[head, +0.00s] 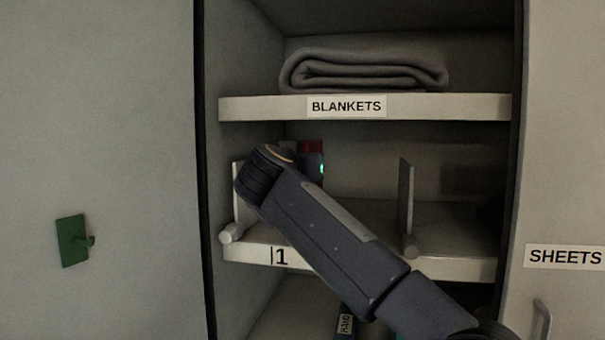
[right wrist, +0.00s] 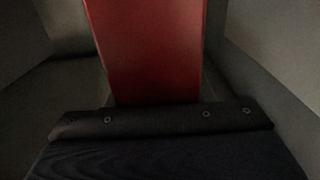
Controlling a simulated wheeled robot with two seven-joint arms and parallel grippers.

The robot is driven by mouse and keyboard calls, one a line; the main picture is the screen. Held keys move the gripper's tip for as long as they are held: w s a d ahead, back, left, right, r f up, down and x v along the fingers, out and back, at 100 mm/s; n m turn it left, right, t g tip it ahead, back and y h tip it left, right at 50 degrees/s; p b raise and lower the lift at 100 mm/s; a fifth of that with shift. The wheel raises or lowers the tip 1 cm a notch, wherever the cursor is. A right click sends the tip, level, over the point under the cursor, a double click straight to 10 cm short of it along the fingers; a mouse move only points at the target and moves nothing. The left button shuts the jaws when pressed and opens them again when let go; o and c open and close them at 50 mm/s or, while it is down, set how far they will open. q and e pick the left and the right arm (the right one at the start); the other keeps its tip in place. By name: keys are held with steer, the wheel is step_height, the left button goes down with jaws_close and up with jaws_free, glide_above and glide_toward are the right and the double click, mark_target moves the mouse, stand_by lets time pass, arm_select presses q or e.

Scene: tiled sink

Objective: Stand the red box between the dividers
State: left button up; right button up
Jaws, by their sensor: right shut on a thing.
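The red box (right wrist: 150,50) stands out in front of my right gripper (right wrist: 160,118) in the right wrist view, between grey side surfaces. In the head view only a small red part of the box (head: 311,146) shows above my right gripper (head: 314,167), inside the middle shelf bay. My right gripper is shut on the red box; its fingers are mostly hidden by my arm. The left divider (head: 238,183) and the right divider (head: 406,195) stand upright on the shelf marked 1 (head: 345,258). The box is between them in the picture. Whether its base touches the shelf is hidden.
The upper shelf labelled BLANKETS (head: 450,108) holds a folded grey blanket (head: 360,72) just above. A dark blue item (head: 345,325) shows below. The bay right of the right divider looks mostly clear.

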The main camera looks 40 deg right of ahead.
steer(key=shift+w+d+f, duration=0.3)
steer(key=shift+d+f, duration=0.05)
steer(key=shift+f, duration=0.25)
steer(key=shift+w+d+f, duration=0.25)
steer(key=shift+d+f, duration=0.05)
steer(key=shift+f, duration=0.85)
steer(key=shift+f, duration=0.15)
steer(key=o, duration=1.3)
